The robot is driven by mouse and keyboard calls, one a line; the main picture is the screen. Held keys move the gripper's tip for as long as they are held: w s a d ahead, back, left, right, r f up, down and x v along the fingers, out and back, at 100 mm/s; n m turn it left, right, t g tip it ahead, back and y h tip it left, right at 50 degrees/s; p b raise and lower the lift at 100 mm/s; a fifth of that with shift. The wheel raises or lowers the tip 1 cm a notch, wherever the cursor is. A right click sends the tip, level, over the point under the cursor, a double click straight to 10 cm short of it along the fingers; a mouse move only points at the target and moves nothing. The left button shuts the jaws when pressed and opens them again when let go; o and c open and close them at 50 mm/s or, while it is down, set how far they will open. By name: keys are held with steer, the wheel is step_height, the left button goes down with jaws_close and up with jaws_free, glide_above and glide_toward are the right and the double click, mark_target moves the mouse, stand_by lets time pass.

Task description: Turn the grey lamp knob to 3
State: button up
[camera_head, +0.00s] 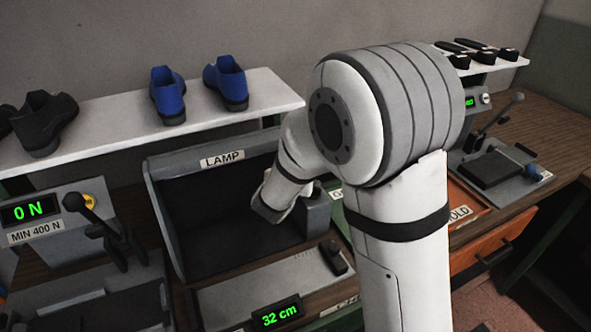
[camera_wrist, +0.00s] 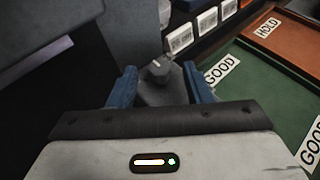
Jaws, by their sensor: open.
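The grey lamp knob (camera_wrist: 158,70) shows in the wrist view, on top of a grey housing. A pale mark shows on the knob, but I cannot read any dial numbers. My gripper (camera_wrist: 160,75) is open, with one blue finger on each side of the knob and a gap on both sides. In the head view my gripper (camera_head: 275,203) is partly hidden by my own arm, at the right side of the dark box labelled LAMP (camera_head: 155,185). The knob cannot be made out there.
A shelf (camera_head: 270,88) with blue and black shoes is above the lamp box. Green GOOD trays (camera_wrist: 255,85) and a HOLD tray (camera_wrist: 300,38) lie right of the knob.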

steer(key=shift+w+d+f, duration=0.1)
steer(key=shift+w+f, duration=0.05)
steer(key=shift+w, duration=0.15)
steer(key=shift+c, duration=0.5)
jaws_close()
